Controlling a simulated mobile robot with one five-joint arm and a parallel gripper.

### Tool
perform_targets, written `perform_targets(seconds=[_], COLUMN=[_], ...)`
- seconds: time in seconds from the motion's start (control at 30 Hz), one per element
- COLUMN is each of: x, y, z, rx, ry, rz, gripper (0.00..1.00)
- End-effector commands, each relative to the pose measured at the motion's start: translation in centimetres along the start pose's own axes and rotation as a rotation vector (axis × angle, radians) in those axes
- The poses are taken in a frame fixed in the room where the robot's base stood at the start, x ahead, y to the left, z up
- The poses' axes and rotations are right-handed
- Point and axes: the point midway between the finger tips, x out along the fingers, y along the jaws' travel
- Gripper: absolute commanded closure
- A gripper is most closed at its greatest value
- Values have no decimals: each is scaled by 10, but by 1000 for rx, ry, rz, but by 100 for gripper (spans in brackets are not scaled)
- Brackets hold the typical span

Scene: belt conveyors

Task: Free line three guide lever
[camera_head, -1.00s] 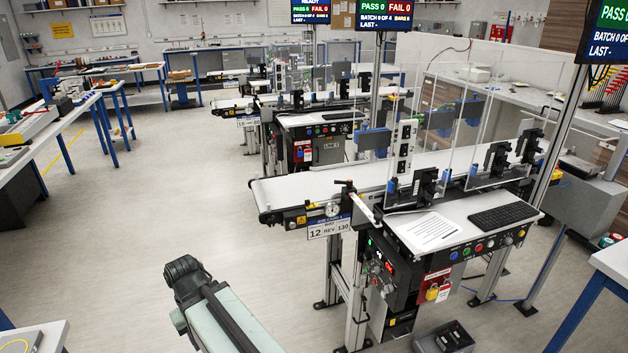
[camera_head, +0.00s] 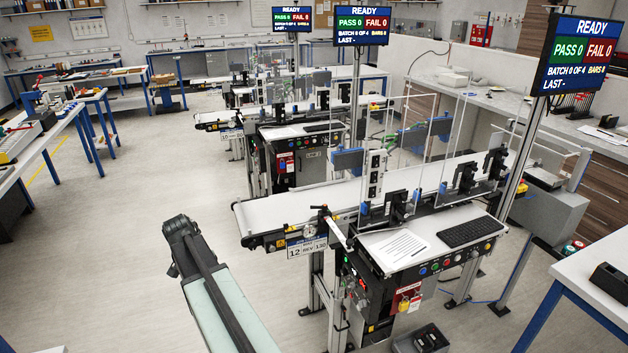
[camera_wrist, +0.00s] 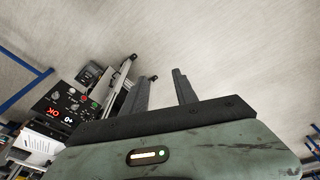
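The nearest conveyor (camera_head: 290,207) carries a sign reading "12 REV 130". I cannot read its line number. A small black lever with an orange tip (camera_head: 323,211) stands at its near side, by a round gauge; this may be the guide lever. A pale bar (camera_head: 338,233) slants down beside it. In the head view my arm reaches up from the bottom, left of this conveyor and apart from it; the fingers are not discernible there. In the wrist view my gripper (camera_wrist: 163,90) has its two dark fingers apart, with only floor between them. It is open and empty.
The control box (camera_head: 400,285) with buttons, padlocks and a keyboard (camera_head: 470,232) juts out below the conveyor. Clear guard panels stand over the belt. Another conveyor marked "LINE 2" (camera_head: 312,155) is behind. A white table (camera_head: 590,268) is at lower right.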

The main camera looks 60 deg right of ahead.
Motion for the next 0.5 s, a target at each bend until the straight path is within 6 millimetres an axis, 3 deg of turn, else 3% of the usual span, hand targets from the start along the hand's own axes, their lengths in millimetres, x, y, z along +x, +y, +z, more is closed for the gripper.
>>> perform_targets(seconds=[0.03,0.1,0.2,0.33,0.4,0.5], x=[-45,-64,-84,-97,-100,-98], y=[39,99,182,262,285,299], z=[-76,-148,-224,-277,-289,-295], rx=[206,482,802,1071,1148,1195], ry=[31,81,150,216,236,249], rz=[29,62,96,122,127,131], gripper=[65,65,65,65,65,65])
